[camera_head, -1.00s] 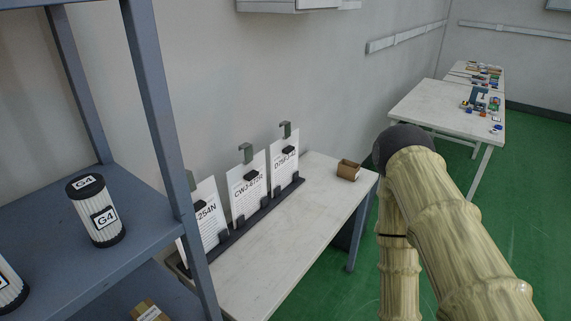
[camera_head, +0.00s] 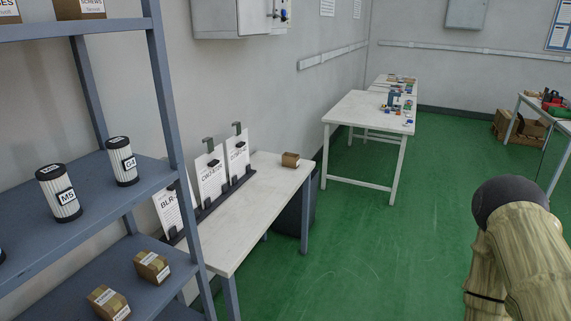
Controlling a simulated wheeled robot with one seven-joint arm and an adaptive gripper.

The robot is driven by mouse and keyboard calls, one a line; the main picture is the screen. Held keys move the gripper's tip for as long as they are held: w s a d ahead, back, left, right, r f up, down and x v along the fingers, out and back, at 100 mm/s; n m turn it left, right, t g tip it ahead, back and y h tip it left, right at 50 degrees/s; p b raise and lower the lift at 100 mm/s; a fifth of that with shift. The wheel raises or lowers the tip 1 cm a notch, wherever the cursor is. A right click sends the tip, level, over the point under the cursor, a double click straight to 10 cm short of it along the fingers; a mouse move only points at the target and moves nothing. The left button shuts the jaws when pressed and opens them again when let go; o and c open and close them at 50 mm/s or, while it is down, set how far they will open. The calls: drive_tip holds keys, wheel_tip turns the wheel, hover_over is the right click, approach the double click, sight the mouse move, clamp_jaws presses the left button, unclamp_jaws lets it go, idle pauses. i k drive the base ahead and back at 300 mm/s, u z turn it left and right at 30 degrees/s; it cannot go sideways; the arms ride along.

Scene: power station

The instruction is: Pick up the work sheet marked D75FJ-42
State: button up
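Three white work sheets stand upright in a black rack (camera_head: 212,208) along the wall side of a white table (camera_head: 263,205). The far sheet (camera_head: 238,158) carries a label too small to read now; its visible part looked like D75F earlier. The middle sheet (camera_head: 210,180) starts with CWJ. The near sheet (camera_head: 167,212) starts with BLR and is partly hidden by the shelf post. Grey hooks rise above the middle and far sheets. My gripper is not in view; only my sleeved arm shows at the lower right, well away from the sheets.
A blue-grey shelf (camera_head: 105,210) with filter cylinders and small boxes stands close at the left, its post near the table. A small brown box (camera_head: 290,160) sits at the table's far end. Another white table (camera_head: 366,112) stands beyond. Green floor (camera_head: 380,235) is open on the right.

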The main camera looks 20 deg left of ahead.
sight(237, 145)
drive_tip(key=z, duration=0.65)
drive_tip(key=i, duration=1.75)
drive_tip(key=u, duration=1.35)
drive_tip(key=i, duration=0.65)
drive_tip(key=u, duration=0.75)
